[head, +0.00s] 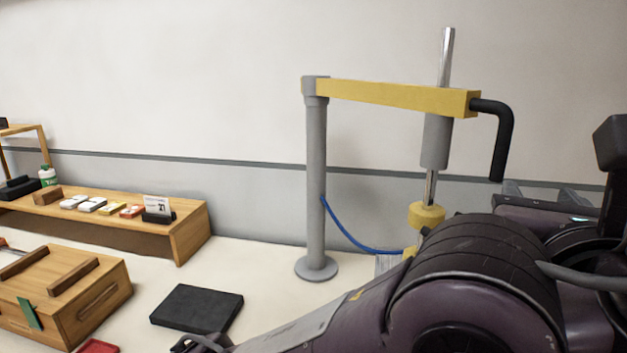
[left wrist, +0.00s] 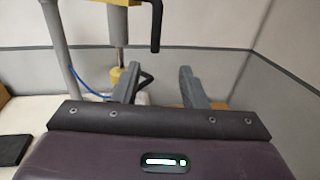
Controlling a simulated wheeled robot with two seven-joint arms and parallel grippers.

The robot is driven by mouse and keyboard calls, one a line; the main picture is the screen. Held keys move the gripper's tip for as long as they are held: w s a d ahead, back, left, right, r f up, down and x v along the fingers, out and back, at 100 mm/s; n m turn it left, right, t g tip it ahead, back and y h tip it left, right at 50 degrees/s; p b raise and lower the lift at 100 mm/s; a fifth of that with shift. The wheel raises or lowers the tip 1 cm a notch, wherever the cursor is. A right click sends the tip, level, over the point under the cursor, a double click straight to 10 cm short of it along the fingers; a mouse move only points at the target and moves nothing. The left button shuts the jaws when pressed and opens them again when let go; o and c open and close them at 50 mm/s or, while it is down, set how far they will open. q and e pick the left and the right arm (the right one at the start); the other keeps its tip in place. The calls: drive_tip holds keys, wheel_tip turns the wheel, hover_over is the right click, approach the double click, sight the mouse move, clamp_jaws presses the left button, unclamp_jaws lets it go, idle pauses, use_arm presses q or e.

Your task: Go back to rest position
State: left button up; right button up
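My left gripper (head: 535,188) is at the right of the head view, beyond the dark bend of my purple arm, with its grey fingertips pointing up and away. In the left wrist view my left gripper (left wrist: 159,69) has its two grey fingers wide apart with nothing held between them. A black handle part shows behind the left finger there, and I cannot tell how far off it is. My right gripper is not in either view.
A grey post (head: 316,180) carries a yellow arm (head: 390,96) with a black crank handle (head: 500,140). A black pad (head: 197,307), a wooden box (head: 75,290) and a low wooden shelf (head: 190,228) with small items stand left.

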use_arm(q)
drive_tip(key=w+a+f+n+g+y, duration=0.1)
drive_tip(key=w+a+f+n+g, duration=0.3)
drive_tip(key=a+f+n, duration=0.45)
drive_tip(key=w+a+f+n+g+y, duration=0.1)
drive_tip(key=w+a+f+n+g, duration=0.1)
drive_tip(key=w+a+f+n, duration=0.6)
drive_tip(key=s+a+f+n+g+y, duration=0.1)
drive_tip(key=s+a+f+n, duration=0.1)
drive_tip(key=a+f+n, duration=0.35)
drive_tip(key=s+a+f+n+g+y, duration=0.1)
drive_tip(key=s+a+f+n, duration=0.15)
drive_tip(key=f, duration=0.55)
drive_tip(key=s+a+f+n+g, duration=0.1)
drive_tip(key=s+a+f+n, duration=0.1)
drive_tip(key=a+f+n, duration=0.35)
drive_tip(key=s+a+f+n+g+y, duration=0.35)
drive_tip(key=s+a+f+n, duration=0.45)
drive_tip(key=s+a+f, duration=0.4)
wheel_tip(320, 180, down, 31)
drive_tip(key=s+g, duration=0.2)
drive_tip(key=s, duration=0.1)
drive_tip(key=s+a+f+g, duration=0.1)
drive_tip(key=s+a+f, duration=0.2)
drive_tip(key=s+f, duration=1.5)
drive_tip(key=shift+s, duration=0.8)
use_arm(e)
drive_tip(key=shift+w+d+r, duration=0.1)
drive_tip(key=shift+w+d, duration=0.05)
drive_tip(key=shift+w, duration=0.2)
